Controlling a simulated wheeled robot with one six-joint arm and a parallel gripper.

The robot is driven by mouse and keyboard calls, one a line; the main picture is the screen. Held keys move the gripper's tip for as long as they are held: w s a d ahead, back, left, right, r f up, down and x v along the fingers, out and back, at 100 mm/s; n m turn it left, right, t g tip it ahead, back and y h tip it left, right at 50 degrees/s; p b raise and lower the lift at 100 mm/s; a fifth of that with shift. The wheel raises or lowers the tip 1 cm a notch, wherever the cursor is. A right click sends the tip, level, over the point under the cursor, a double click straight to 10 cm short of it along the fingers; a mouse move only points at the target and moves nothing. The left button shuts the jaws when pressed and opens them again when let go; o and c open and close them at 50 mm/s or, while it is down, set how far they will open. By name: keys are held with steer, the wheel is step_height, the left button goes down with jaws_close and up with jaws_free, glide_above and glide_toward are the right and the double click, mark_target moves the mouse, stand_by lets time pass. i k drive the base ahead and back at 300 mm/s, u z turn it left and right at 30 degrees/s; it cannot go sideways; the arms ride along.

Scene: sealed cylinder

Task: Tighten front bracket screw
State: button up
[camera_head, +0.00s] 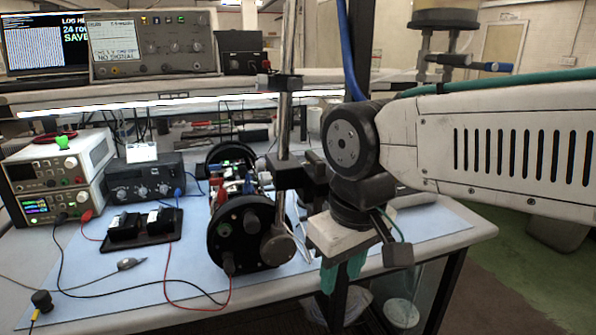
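The sealed cylinder assembly (225,240) lies on the blue mat, with a round black end plate facing me and wires and small parts behind it. A second black ring shows at its far end. Knob-like fittings sit on the near plate. I cannot make out which one is the front bracket screw. My gripper (343,272) hangs to the right of the cylinder, below the wrist, with two teal tips pointing down. It is apart from the near plate in the picture. Whether the tips are open or shut is not clear, and no held object shows.
A metal post (286,95) with clamps rises beside the cylinder, close to my wrist. Stacked instruments (60,170), a dark power unit (145,178) and a black tray (140,243) stand left. Red and black leads cross the mat (440,222). The bench's right end is mostly bare.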

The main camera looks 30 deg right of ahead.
mark_target(266, 178)
steer(key=z, duration=1.3)
steer(key=k, duration=0.95)
steer(key=u, duration=1.45)
steer(key=i, duration=0.45)
steer(key=z, duration=0.1)
